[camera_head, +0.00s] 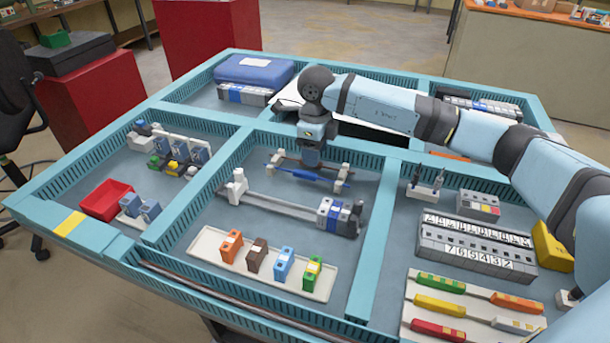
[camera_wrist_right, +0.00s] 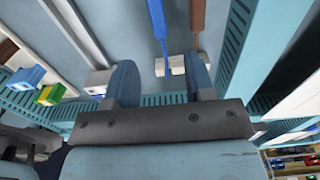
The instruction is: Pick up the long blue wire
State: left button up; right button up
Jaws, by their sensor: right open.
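The long blue wire (camera_head: 308,174) lies crosswise in the middle compartment of the blue tray table, its ends near small white holders. In the right wrist view the blue wire (camera_wrist_right: 157,25) runs down from the top edge, toward the space between my fingers. My right gripper (camera_head: 311,158) is over the middle of the wire, pointing down. In the wrist view its two fingers (camera_wrist_right: 160,82) stand apart with nothing held between them. Whether they reach down around the wire cannot be told. My left gripper is not in view.
A brown wire (camera_wrist_right: 197,18) runs beside the blue one. A rail with terminal blocks (camera_head: 340,219) lies in front, then a white tray with coloured blocks (camera_head: 202,244). Slotted dividers (camera_head: 374,250) border the compartment. A blue case (camera_head: 253,69) is at the back left.

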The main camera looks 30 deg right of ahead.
aim_at(312, 174)
jog(key=shift+w+a+f+b, duration=0.1)
jog(key=shift+f+b, duration=0.1)
jog(key=shift+f, duration=1.55)
jog(key=shift+w+a+f+b, duration=0.1)
jog(key=shift+f+b, duration=0.05)
jog(key=shift+f, duration=1.55)
grip_shut()
